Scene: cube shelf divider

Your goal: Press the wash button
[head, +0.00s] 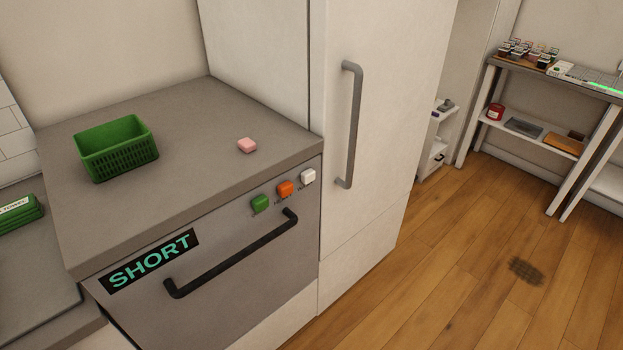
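Three square buttons sit in a row on the upper right of the appliance's front panel (235,235): a green button (260,203), an orange button (286,188) and a white button (308,176). Small labels stand below them but are too small to read, so I cannot tell which is the wash button. A display (150,262) on the left of the panel reads "SHORT". A dark bar handle (232,262) runs across the closed front below the buttons. Neither of my grippers shows in the head view.
A green basket (117,148) and a pink block (247,145) rest on the grey countertop (190,150). A tall white cabinet (385,120) with a grey handle stands right of the appliance. Wooden floor (450,290) lies open at right, before a shelf table (540,115).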

